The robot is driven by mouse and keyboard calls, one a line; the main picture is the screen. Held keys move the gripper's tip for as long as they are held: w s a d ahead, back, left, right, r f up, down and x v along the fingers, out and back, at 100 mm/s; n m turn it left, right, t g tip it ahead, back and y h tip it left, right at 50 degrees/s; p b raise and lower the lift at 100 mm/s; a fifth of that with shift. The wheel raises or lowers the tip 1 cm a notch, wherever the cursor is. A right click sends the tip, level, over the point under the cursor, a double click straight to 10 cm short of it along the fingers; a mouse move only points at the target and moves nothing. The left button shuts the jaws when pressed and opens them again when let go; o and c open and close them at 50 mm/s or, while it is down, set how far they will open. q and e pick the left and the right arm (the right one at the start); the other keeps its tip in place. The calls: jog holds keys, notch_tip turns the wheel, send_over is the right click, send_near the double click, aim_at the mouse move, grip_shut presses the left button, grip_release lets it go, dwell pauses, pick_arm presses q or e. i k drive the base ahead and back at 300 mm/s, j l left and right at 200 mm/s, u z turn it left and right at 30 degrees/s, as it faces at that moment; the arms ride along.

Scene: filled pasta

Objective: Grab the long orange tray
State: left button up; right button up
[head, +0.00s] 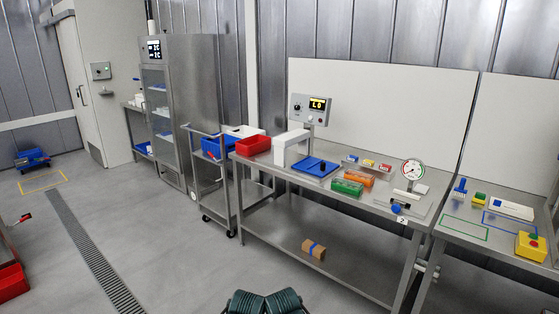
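The long orange tray (357,177) lies on the steel workbench (270,176), right of its middle. It is small and far off in the head view. A green tray (346,187) lies just in front of it and hides part of its front side. Neither of my grippers can be made out in the head view. Two dark green ribbed shapes show at the bottom edge, well short of the bench.
A blue plate (316,167) and a red bin (253,145) are left of the trays. A dial gauge (413,169) stands to the right. A wheeled trolley (211,176) stands at the bench's left end. A cardboard box (314,249) lies on the lower shelf. The floor in front is clear.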

aim_at(368, 179)
jog(key=i+j, duration=0.1)
jog(key=i, duration=1.05)
jog(key=i+j+z, duration=0.1)
jog(key=i, duration=0.45)
jog(key=i+j+z, duration=0.2)
jog(key=z, duration=0.2)
jog(key=i+j+z, duration=0.65)
jog(key=z, duration=0.15)
jog(key=i+j+z, duration=0.15)
jog(key=j+z, duration=0.25)
jog(key=j, duration=0.15)
jog(key=i+j+z, duration=0.15)
jog(key=j+z, duration=1.25)
jog(key=i+j, duration=0.05)
